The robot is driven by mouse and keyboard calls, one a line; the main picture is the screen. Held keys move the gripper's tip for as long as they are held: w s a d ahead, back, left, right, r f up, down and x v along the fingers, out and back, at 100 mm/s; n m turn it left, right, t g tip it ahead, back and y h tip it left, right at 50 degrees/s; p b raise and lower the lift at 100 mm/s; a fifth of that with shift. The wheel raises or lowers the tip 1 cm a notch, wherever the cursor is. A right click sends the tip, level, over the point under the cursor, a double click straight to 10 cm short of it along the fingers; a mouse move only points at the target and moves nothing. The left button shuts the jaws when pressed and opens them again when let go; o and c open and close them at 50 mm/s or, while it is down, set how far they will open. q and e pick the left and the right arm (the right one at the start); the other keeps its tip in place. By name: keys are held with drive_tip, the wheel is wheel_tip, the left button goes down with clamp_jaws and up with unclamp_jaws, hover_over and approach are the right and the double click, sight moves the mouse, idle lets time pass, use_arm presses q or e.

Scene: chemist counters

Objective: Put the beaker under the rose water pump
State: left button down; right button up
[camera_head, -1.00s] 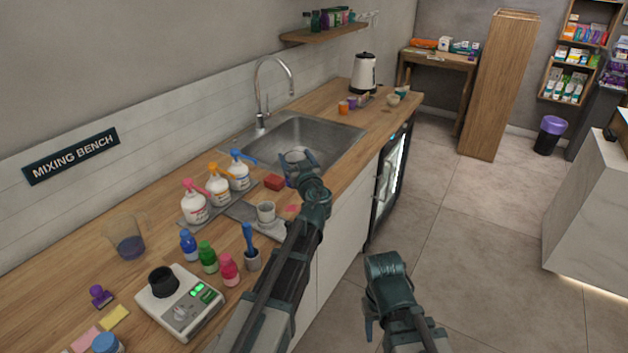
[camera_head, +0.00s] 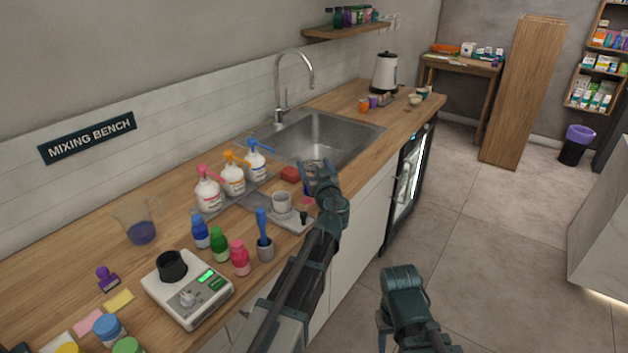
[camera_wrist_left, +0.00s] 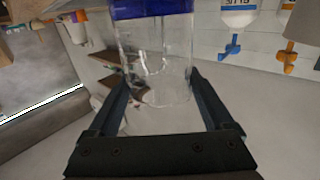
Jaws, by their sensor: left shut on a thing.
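The rose water pump is most likely the white bottle with the pink pump head (camera_head: 208,190), at the left of a row of three. Bottles with orange (camera_head: 233,174) and blue (camera_head: 257,162) pump heads stand beside it. My left gripper (camera_head: 318,172) is over the front edge of the bench near the sink, right of the pumps. It is shut on a clear beaker with blue liquid (camera_wrist_left: 153,45), which fills the space between its fingers in the left wrist view. That view is upside down. My right gripper (camera_head: 400,290) hangs low beside the counter; its fingers are unclear.
A second beaker with blue liquid (camera_head: 140,232) stands at the left of the bench. A scale (camera_head: 190,295), small coloured bottles (camera_head: 219,245), a white cup (camera_head: 281,203) and a red sponge (camera_head: 290,174) are on the bench. The sink (camera_head: 330,140) lies behind the gripper.

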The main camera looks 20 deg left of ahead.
sight(312, 169)
use_arm(q)
drive_tip(key=shift+f+b, duration=1.05)
drive_tip(key=shift+f, duration=0.5)
drive_tip(key=shift+f, duration=0.2)
unclamp_jaws()
drive_tip(key=shift+s, duration=0.1)
drive_tip(key=v, duration=1.3)
drive_tip(key=shift+s, duration=0.25)
